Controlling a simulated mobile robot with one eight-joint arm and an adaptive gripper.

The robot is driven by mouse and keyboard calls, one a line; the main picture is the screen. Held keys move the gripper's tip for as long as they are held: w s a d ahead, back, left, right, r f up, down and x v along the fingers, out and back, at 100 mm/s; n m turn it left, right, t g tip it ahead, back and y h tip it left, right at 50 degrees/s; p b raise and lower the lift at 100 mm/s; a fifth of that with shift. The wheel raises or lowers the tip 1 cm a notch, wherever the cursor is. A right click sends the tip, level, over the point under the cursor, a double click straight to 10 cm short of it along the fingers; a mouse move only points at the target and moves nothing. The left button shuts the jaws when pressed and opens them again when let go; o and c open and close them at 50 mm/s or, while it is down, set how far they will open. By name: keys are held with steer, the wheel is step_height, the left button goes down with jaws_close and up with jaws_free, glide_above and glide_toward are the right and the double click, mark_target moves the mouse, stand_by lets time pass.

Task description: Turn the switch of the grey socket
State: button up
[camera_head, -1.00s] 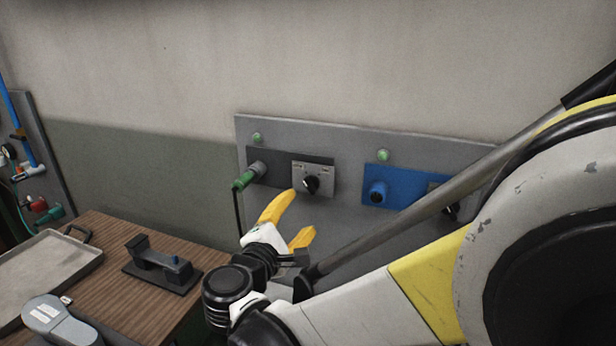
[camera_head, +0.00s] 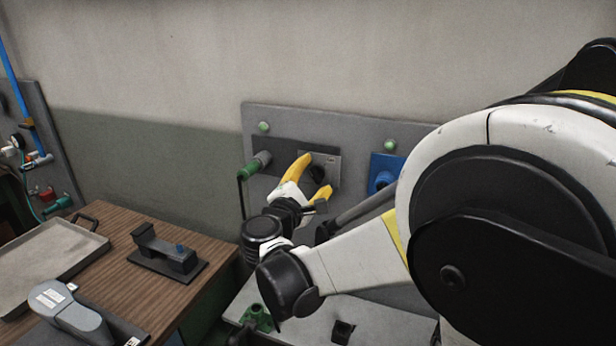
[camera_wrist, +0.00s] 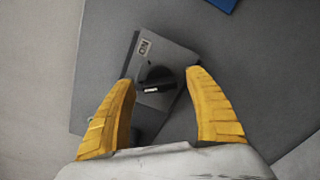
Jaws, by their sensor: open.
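The grey socket (camera_head: 261,160) is on the wall panel, with a green plug (camera_head: 247,172) in its left end. Its switch is a black knob on a light grey plate (camera_head: 333,160). In the wrist view the black knob (camera_wrist: 158,79) shows with a pale mark, on the plate (camera_wrist: 172,58) with an "ON" label. My gripper (camera_head: 314,172) has yellow fingers and is open in front of the switch. In the wrist view the fingers stand apart, left and right of the knob. I cannot tell whether they touch it. The head view shows the knob partly hidden by the fingers.
A blue socket (camera_head: 383,173) is to the right on the same panel (camera_head: 350,125), partly hidden by my arm. Green lamps (camera_head: 264,127) sit above the sockets. A wooden table (camera_head: 105,290) at the lower left holds a tray (camera_head: 50,252) and a black fixture (camera_head: 165,254).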

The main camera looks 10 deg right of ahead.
steer(key=shift+c, duration=0.2)
steer(key=c, duration=1.1)
steer(key=shift+m, duration=0.4)
steer(key=shift+c, duration=0.2)
steer(key=m, duration=1.3)
steer(key=shift+b, duration=0.3)
steer(key=o, duration=1.2)
